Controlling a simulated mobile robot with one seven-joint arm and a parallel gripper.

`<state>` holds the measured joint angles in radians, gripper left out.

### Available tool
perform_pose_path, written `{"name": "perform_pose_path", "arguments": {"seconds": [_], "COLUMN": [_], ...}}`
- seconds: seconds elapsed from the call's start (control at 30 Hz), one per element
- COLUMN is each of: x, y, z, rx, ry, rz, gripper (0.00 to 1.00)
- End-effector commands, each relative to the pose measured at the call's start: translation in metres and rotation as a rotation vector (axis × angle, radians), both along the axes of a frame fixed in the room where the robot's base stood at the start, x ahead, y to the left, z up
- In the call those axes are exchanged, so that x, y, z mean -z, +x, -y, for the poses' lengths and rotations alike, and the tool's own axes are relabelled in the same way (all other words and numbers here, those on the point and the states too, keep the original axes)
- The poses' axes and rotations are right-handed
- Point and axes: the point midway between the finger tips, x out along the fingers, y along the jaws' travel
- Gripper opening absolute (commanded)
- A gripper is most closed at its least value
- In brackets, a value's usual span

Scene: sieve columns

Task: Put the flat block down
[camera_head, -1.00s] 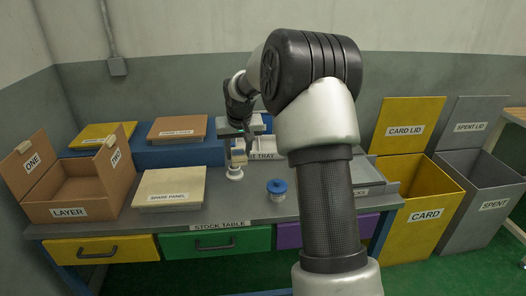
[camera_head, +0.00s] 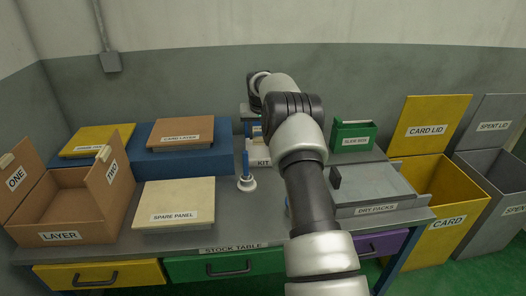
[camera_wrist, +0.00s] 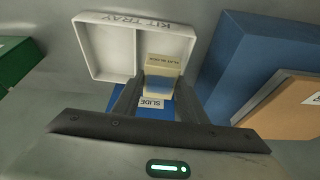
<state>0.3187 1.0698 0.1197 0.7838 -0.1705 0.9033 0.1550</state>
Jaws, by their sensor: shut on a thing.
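A cream block labelled as a flat slide (camera_wrist: 163,64) shows at the tips of my gripper (camera_wrist: 161,80) in the wrist view. My gripper is shut on it, over the right compartment of the white kit tray (camera_wrist: 90,45). Whether the block touches the tray floor cannot be told. A blue piece with a SLIDE label (camera_wrist: 126,103) shows around and below the fingers; how it relates to the block is unclear. In the head view my arm largely hides the gripper and tray.
A blue upright piece on a white round base (camera_head: 246,180) stands in front of the tray. A green slide box (camera_head: 353,136) stands right, behind the dry packs case (camera_head: 375,190). A spare panel (camera_head: 174,198) and an open layer box (camera_head: 60,225) are left.

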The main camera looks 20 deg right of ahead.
Motion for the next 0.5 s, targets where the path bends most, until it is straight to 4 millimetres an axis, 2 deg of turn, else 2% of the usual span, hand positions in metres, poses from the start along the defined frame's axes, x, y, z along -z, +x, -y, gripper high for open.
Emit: {"name": "perform_pose_path", "arguments": {"seconds": [0.03,0.1,0.3,0.5], "x": [0.013,0.024,0.044,0.077], "y": [-0.001,0.0,0.0,0.0], "z": [0.0,0.0,0.0,0.0], "rx": [0.0,0.0,-0.001,-0.001], "ry": [0.001,0.001,0.0,0.0], "rz": [-0.003,-0.002,-0.001,-0.002], "gripper": [0.15,0.15,0.15,0.15]}}
